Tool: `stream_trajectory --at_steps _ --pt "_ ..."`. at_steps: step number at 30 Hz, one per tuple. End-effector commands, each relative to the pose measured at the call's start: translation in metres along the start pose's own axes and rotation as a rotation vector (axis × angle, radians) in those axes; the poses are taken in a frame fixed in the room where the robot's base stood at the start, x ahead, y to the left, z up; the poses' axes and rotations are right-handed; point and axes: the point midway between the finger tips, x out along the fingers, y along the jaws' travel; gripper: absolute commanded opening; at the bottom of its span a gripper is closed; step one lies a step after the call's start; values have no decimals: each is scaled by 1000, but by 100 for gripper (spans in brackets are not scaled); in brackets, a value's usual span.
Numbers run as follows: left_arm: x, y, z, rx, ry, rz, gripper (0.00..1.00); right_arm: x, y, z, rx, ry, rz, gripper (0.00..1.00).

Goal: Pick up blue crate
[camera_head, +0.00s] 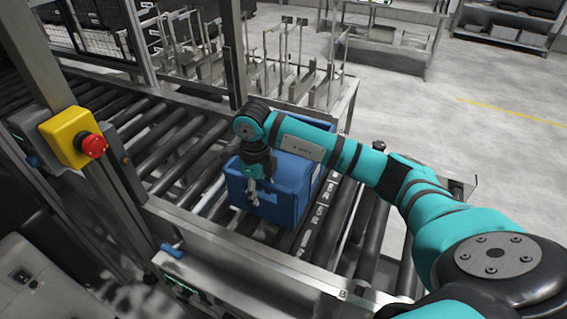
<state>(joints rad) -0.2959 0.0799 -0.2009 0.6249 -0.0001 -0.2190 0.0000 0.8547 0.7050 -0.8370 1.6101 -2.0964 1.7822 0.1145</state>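The blue crate (290,187) sits on the black rollers of the conveyor (330,218), near the middle of the view. My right arm reaches in from the right and passes over the crate, hiding part of its top. My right gripper (253,188) points down at the crate's near left end, in front of its face. It looks very close to the crate, but I cannot tell whether it touches. The fingers are small and dark, so their opening is unclear. My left gripper is not in view.
A metal side rail (250,262) runs along the conveyor's near edge. A yellow box with a red emergency button (93,146) stands on a post at left. A metal rack with upright bars (300,85) stands behind the crate. Open floor (490,130) lies at right.

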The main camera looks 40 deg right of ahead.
Motion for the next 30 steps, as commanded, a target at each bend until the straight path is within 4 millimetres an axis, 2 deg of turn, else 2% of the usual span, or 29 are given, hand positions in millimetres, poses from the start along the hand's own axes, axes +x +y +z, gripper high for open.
stream_trajectory --at_steps 4,11,20,30 --pt "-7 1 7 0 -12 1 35 13 -1 0 2 0 -1 35" --pt "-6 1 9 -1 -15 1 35 16 -1 0 1 -1 -2 35" --pt "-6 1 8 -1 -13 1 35 16 -1 0 1 -1 -2 0" --pt "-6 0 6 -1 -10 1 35 15 -1 0 1 -2 -2 0"
